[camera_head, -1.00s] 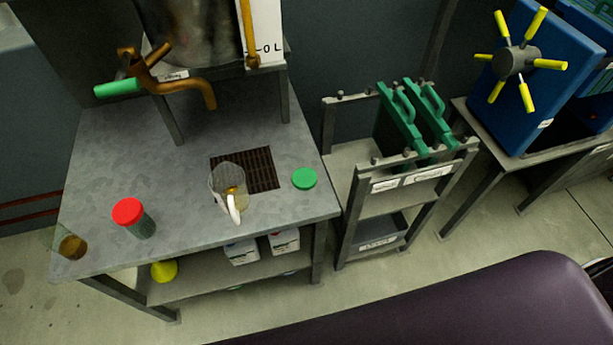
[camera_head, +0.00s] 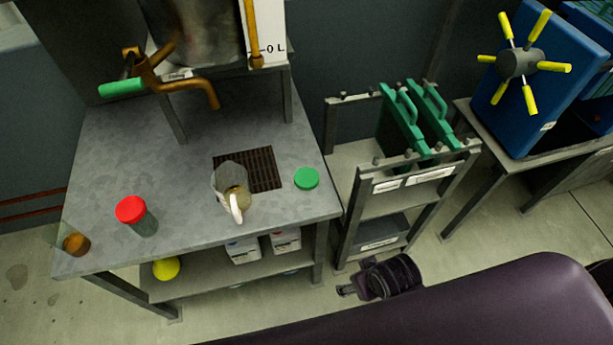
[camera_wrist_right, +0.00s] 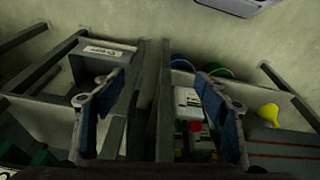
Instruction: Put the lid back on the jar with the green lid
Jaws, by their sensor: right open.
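In the head view, the green lid (camera_head: 306,178) lies flat at the right side of the grey metal table, near its edge. A clear open jar (camera_head: 76,244) with brown contents is at the table's front left corner; its outline is faint. A red-lidded jar (camera_head: 135,213) stands upright to the right of it. My right gripper (camera_head: 346,290) is low at the bottom middle, right of the table and apart from the lid. In the right wrist view its two fingers (camera_wrist_right: 163,112) are apart with nothing held between them. My left gripper is out of view.
A jug (camera_head: 231,190) with a pale handle stands by the dark grate (camera_head: 262,168), left of the lid. A metal rack (camera_head: 385,200) with green-handled plates stands close to the table's right. A tank with an orange-brown spout (camera_head: 205,92) overhangs the back.

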